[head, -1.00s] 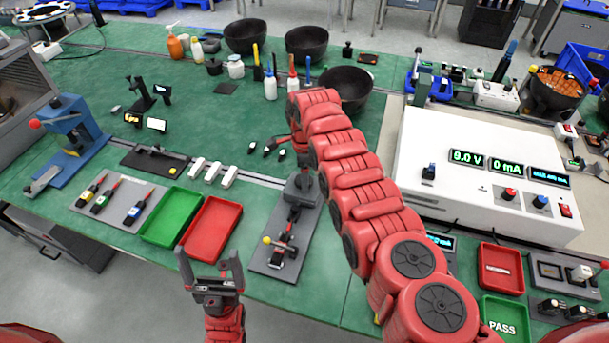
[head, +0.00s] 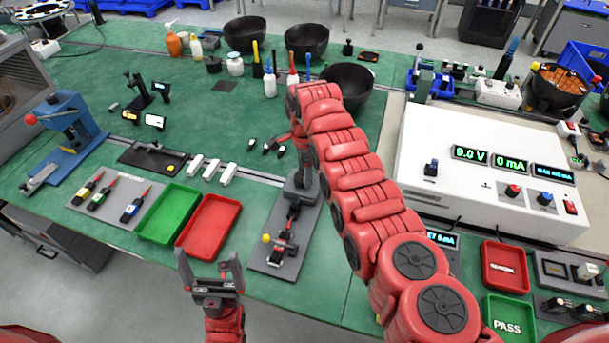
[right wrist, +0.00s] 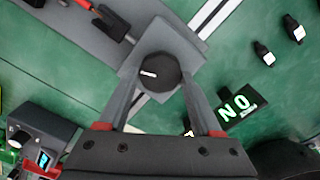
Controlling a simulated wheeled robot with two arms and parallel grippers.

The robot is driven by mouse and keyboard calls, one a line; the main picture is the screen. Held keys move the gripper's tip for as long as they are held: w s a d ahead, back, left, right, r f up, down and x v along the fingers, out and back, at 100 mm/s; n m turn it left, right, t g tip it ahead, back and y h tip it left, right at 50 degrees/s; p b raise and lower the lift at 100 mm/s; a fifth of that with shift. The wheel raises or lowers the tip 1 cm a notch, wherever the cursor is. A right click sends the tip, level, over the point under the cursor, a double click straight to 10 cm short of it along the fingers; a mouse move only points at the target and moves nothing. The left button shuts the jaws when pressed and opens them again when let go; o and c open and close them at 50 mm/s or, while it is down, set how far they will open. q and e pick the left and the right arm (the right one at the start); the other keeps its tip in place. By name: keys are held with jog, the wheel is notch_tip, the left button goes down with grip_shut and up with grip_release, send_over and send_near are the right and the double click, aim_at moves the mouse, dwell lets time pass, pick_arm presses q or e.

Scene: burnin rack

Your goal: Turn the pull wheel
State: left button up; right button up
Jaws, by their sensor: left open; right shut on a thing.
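The pull wheel is a round black knob (right wrist: 158,72) with a short white mark on its face, seen in the right wrist view. It sits on a square grey block of the pull fixture (right wrist: 190,52). My right gripper (right wrist: 160,82) is shut on the wheel, one finger on each side. In the head view, the fixture's grey base plate (head: 259,257) lies near the front edge of the table, and my right arm hides the wheel. My left gripper (head: 210,268) is open and empty in front of the table edge.
A red tray (head: 207,228) and a green tray (head: 170,213) lie left of the fixture. A white power supply box (head: 480,180) stands to the right. A dark box with green lettering (right wrist: 238,104) lies close to my right gripper. Small black parts lie behind the fixture.

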jog(key=n+b, duration=0.2)
jog(key=n, duration=0.1)
jog(key=shift+f+n+b, duration=0.25)
jog(key=shift+n+b, duration=0.05)
jog(key=shift+b, duration=0.1)
jog(key=n+b, duration=0.2)
jog(key=n, duration=0.1)
jog(key=shift+n+b, duration=0.3)
jog(key=n+b, duration=0.1)
jog(key=n, duration=0.1)
jog(key=shift+r+n, duration=0.1)
jog(key=shift+n, duration=0.3)
jog(key=n+b, duration=0.1)
jog(key=n, duration=0.1)
jog(key=shift+r+n, duration=0.1)
jog(key=shift+n, duration=0.2)
jog(key=n, duration=0.4)
jog(key=shift+a+n, duration=0.15)
jog(key=shift+n, duration=0.15)
jog(key=n, duration=0.4)
jog(key=shift+n, duration=0.3)
jog(key=n, duration=0.9)
jog(key=shift+n, duration=0.3)
